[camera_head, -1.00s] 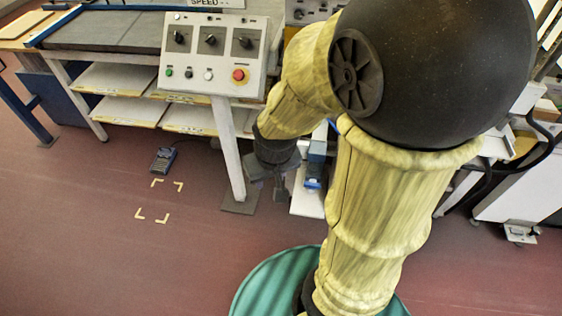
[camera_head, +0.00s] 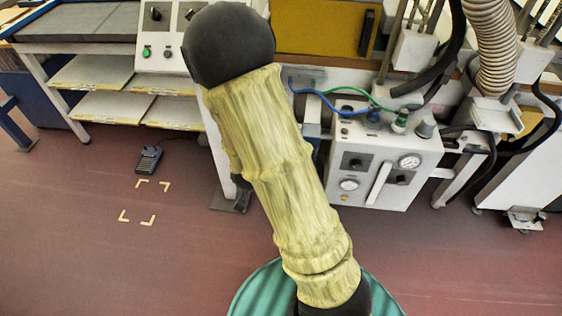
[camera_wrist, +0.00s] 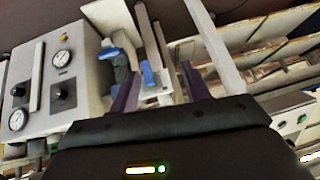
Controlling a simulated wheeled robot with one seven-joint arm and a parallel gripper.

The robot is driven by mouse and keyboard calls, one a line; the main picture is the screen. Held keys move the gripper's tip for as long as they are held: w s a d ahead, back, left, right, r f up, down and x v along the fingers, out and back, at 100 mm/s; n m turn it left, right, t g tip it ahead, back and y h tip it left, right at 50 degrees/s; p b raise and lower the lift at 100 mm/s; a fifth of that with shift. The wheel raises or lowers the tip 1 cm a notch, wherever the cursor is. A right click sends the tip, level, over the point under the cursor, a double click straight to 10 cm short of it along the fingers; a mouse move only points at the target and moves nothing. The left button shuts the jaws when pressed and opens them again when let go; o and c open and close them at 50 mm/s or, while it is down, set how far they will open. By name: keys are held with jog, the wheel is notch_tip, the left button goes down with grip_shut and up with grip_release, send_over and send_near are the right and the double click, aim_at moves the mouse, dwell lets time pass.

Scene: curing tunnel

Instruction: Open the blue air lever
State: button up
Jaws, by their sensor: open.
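In the wrist view, my gripper (camera_wrist: 160,72) is open, its two dark purplish fingers apart and empty. A small blue bar (camera_wrist: 149,74), which looks like the blue lever, appears between the fingers in the picture, against a pale upright part. I cannot tell how far beyond the fingertips it lies. A second, larger blue part (camera_wrist: 114,53) sits left of the left finger, beside the white gauge box (camera_wrist: 62,75). In the head view, my arm hides the gripper and the small blue bar; a blue block (camera_head: 312,130) shows left of the gauge box (camera_head: 385,165).
Blue and green hoses (camera_head: 345,92) run to the gauge box top. A ribbed duct (camera_head: 490,45) hangs at the right. A control panel (camera_head: 160,40) and shelves (camera_head: 92,73) stand at the left. A foot pedal (camera_head: 149,159) lies on otherwise clear floor.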

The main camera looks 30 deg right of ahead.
jog(key=d+f+t+h+b, duration=0.3)
jog(key=f+t+b, duration=0.1)
jog(key=f+b, duration=0.2)
jog(key=w+d+f+t+h+b, duration=0.1)
jog(key=d+f+t+h+b, duration=0.1)
jog(key=f+t+h+b, duration=0.2)
notch_tip(320, 180, down, 4)
jog(key=b, duration=0.2)
jog(key=shift+w+d+f+b, duration=0.2)
jog(key=shift+w+d+b, duration=0.1)
jog(key=shift+d+b, duration=0.1)
jog(key=b+x, duration=0.8)
jog(key=x, duration=0.9)
jog(key=shift+w+d+r, duration=0.1)
jog(key=shift+d+r, duration=0.1)
jog(key=shift+d, duration=0.05)
